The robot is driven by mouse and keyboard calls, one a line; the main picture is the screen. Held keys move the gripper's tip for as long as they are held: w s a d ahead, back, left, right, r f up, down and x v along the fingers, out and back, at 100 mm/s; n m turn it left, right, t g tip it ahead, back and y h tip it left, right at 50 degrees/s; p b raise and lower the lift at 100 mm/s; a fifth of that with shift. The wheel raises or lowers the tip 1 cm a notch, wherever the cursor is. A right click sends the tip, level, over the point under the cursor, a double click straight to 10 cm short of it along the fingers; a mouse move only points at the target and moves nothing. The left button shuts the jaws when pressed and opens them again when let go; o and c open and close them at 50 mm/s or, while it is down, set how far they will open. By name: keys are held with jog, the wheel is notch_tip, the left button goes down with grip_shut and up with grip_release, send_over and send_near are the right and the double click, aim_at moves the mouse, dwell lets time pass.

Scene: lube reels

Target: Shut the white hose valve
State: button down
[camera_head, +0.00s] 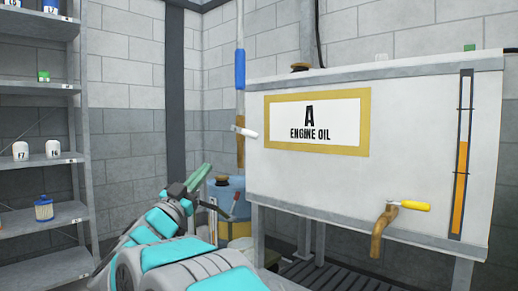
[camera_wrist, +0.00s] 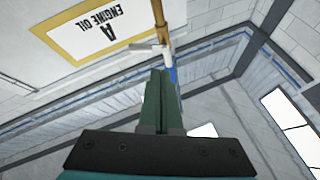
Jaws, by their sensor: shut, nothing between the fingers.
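The white valve handle (camera_head: 243,131) sticks out at the left end of the engine oil tank, across a brass pipe (camera_head: 240,150) with a blue sleeve above it. In the wrist view the white handle (camera_wrist: 148,51) lies just beyond my fingertips, and the brass pipe (camera_wrist: 158,18) runs up from it. My gripper (camera_head: 204,170) is shut and empty, below and left of the handle in the head view. In the wrist view my green fingers (camera_wrist: 160,74) are together and point toward the handle. I cannot tell whether they touch it.
The white tank (camera_head: 380,110) labelled A ENGINE OIL stands on legs at right. A brass tap with a yellow handle (camera_head: 408,205) projects from its front. A blue drum (camera_head: 230,188) stands behind my gripper. Grey shelves (camera_head: 38,130) with small containers stand at left.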

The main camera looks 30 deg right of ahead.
jog(key=s+d+m+g+h, duration=0.2)
jog(key=g, duration=0.1)
jog(key=b, duration=0.1)
send_near(247, 136)
jog(key=x, duration=0.6)
jog(key=shift+w+d+r, duration=0.15)
jog(key=shift+d+r, duration=0.1)
jog(key=shift+d, duration=0.05)
jog(key=n+t+y+p, duration=0.1)
jog(key=n+p, duration=0.1)
jog(key=r+n+t+p, duration=0.1)
jog(key=n+t+p, duration=0.1)
jog(key=n+t+y+p, duration=0.1)
jog(key=n+t+p, duration=0.1)
jog(key=n+p, duration=0.1)
jog(key=shift+s+d+r+y, duration=0.25)
jog(key=shift+s+r+y, duration=0.05)
jog(key=shift+s+r, duration=0.1)
jog(key=shift+f, duration=0.1)
